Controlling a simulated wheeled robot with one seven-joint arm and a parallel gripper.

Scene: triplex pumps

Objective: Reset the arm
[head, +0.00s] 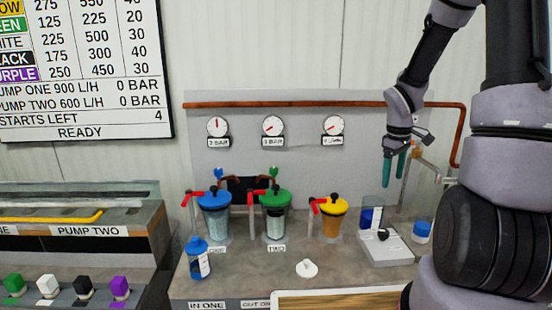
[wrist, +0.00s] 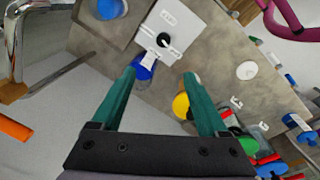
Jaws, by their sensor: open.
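My gripper (head: 394,168) has teal fingers and hangs above the right end of the bench. It is open and empty. In the wrist view, my gripper (wrist: 163,95) shows its two fingers apart with bench surface between them. Beneath it stand a clear container with blue contents (head: 371,212) and a grey box with a black knob (head: 386,247). The box also shows in the wrist view (wrist: 172,30). My arm comes down from the top right of the head view.
Pumps with blue (head: 214,199), green (head: 274,199) and yellow (head: 334,206) lids stand along the bench. A blue bottle (head: 199,260), a white disc (head: 307,268) and a blue-topped jar (head: 422,231) stand around them. A copper pipe (head: 300,104) runs behind. A metal tap (head: 425,165) is close right of my gripper.

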